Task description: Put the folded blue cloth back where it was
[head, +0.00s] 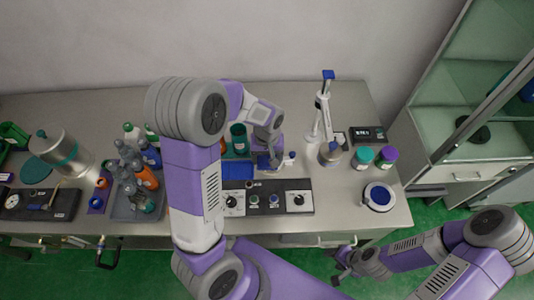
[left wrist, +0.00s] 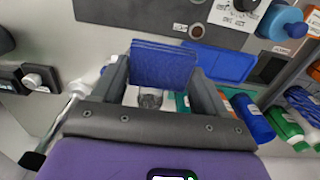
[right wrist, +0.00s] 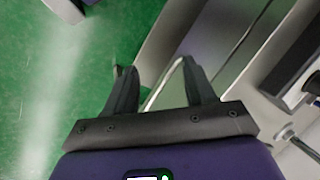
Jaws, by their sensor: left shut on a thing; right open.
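The folded blue cloth (left wrist: 162,66) is between the fingers of my left gripper (left wrist: 163,88) in the left wrist view. In the head view my left gripper (head: 268,162) is over the bench behind the control panel, and the cloth is mostly hidden by it. A flat blue rectangle (left wrist: 228,66), perhaps a tray or mat, lies beside the cloth; it also shows in the head view (head: 237,170). I cannot tell whether the cloth touches the surface below. My right gripper (head: 343,268) is open and empty, low in front of the bench; it also shows in the right wrist view (right wrist: 160,85).
A control panel (head: 267,198) with knobs lies at the bench's front. A grey tray of bottles (head: 122,206) stands left. A white stand (head: 323,110), several jars and a round white dish (head: 378,197) are right. A glass cabinet (head: 470,120) stands beyond.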

